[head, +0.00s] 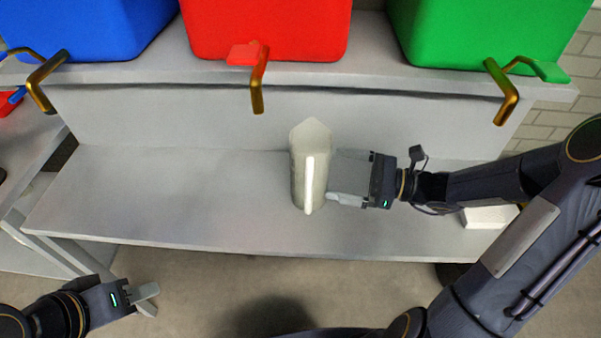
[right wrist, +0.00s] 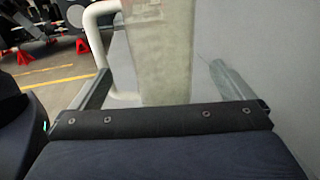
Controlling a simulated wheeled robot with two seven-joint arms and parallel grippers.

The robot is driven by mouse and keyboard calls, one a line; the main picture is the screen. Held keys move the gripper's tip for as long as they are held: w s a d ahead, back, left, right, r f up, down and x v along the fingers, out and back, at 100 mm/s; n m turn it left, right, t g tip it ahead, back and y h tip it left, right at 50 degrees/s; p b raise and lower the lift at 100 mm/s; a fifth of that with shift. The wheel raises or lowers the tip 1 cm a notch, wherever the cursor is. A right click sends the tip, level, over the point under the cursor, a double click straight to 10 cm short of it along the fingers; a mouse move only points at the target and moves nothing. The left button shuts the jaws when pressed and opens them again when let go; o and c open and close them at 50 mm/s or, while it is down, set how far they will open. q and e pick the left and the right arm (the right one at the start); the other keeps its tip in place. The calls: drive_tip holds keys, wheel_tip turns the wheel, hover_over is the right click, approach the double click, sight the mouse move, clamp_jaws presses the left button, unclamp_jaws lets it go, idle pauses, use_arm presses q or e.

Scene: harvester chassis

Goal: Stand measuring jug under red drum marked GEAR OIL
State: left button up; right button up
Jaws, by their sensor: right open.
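The measuring jug (head: 299,173) is pale and translucent with a white handle. It stands upright on the lower grey shelf (head: 150,190), a little right of the spout of the red drum (head: 265,25). No marking on the drum is readable. My right gripper (head: 340,178) is at the jug's right side with its jaws open. In the right wrist view the jug (right wrist: 160,50) and its white handle (right wrist: 97,45) show just beyond the fingers. I cannot tell if the fingers touch it. My left gripper (head: 149,298) is empty, low at the left, away from the shelf.
A blue drum (head: 85,25) and a green drum (head: 490,30) stand beside the red one on the upper shelf, with brass spouts hanging over its edge. A white block (head: 489,216) lies at the lower shelf's right. The shelf left of the jug is clear.

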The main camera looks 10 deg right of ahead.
drive_tip(key=x, duration=0.7)
drive_tip(key=shift+w+a, duration=0.2)
drive_tip(key=shift+w, duration=0.05)
drive_tip(key=shift+f, duration=0.1)
drive_tip(key=shift+c, duration=0.4)
drive_tip(key=c, duration=1.1)
